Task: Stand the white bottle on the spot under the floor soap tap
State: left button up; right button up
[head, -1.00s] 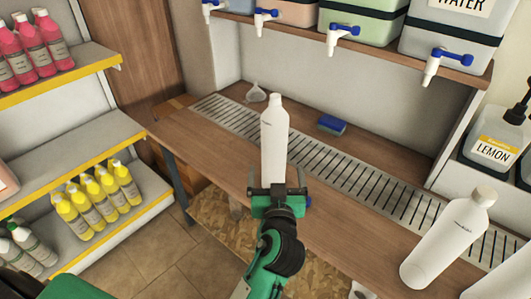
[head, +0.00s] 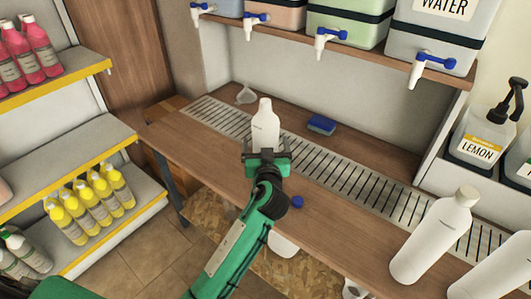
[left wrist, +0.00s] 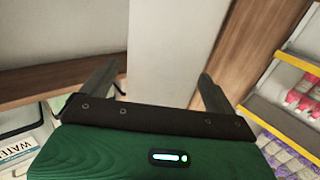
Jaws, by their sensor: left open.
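The white bottle (head: 265,128) stands upright at the counter's slotted grate in the head view; its lower part is hidden behind my gripper. My left gripper (head: 265,156) is open, right in front of this bottle and overlapping it; I cannot tell whether the fingers are around it. In the left wrist view the two fingers (left wrist: 158,90) are apart, with a pale upright surface between them. Several drums with blue-handled taps stand on the shelf above; the drum labelled WATER (head: 440,35) is at the right. No floor soap label is legible, and I see no marked spot.
Two more white bottles (head: 435,238) (head: 493,265) stand at the counter's right. A blue sponge (head: 321,125) and a white funnel (head: 246,95) lie near the grate (head: 350,178). A small blue round thing (head: 297,201) is right of my arm. Shelves with coloured bottles (head: 95,205) are at left.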

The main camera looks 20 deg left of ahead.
pick_arm(q)
jog(key=shift+w+a, duration=0.1)
jog(key=shift+w, duration=0.15)
jog(key=c, duration=1.1)
jog(key=shift+r, duration=0.1)
jog(key=shift+c, duration=0.2)
